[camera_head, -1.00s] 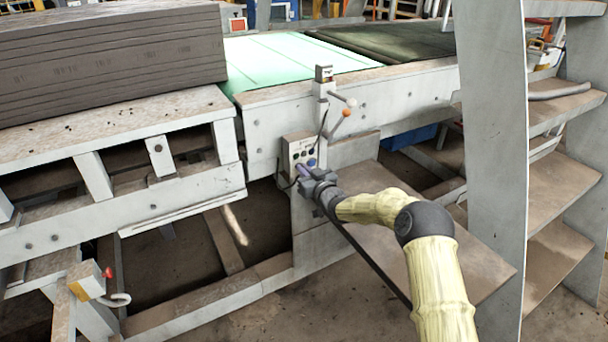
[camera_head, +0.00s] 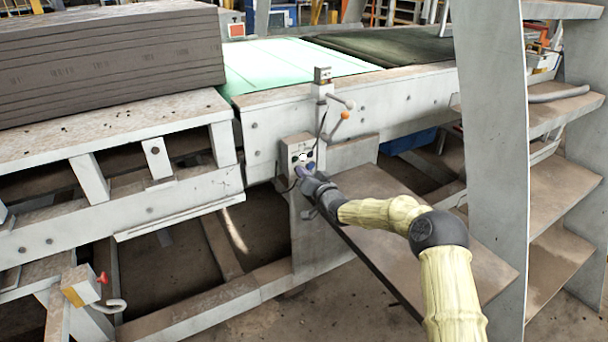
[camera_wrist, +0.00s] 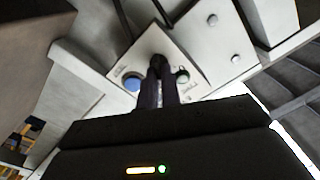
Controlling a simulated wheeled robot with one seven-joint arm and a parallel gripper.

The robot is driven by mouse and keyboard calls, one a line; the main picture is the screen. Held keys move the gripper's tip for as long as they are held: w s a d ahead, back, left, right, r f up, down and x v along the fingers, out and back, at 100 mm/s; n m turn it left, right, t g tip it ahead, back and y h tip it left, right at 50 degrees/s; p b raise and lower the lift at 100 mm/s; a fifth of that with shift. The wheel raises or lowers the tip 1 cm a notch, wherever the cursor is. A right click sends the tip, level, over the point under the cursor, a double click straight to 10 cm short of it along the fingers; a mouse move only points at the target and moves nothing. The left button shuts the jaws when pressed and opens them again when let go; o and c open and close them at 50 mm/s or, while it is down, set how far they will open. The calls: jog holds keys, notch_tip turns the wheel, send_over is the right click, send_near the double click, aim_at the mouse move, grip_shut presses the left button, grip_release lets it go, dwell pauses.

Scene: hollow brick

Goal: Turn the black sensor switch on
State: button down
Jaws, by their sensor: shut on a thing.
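The black switch (camera_wrist: 157,63) is a dark knob on the light control panel (camera_wrist: 150,45), between a blue button (camera_wrist: 132,82) and a small dark green-ringed knob (camera_wrist: 183,76). My gripper (camera_wrist: 158,72) has its two dark fingers close together on the black switch, which they partly cover. The knob's exact angle cannot be told. In the head view the control box (camera_head: 291,148) is mounted on the machine frame, and my gripper (camera_head: 302,172) reaches its lower part from the right. The blue button (camera_head: 311,163) shows just above my fingers.
A sloping brown plate (camera_head: 430,220) lies beneath my arm. Grey steps (camera_head: 550,190) stand at the right, and a stack of dark slabs (camera_head: 110,60) at the left.

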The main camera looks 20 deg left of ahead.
jog(key=shift+f, duration=0.1)
jog(key=c, duration=1.6)
grip_release()
jog(key=shift+s+d, duration=0.1)
jog(key=shift+d, duration=0.05)
jog(key=v, duration=1.7)
jog(key=shift+s, duration=0.15)
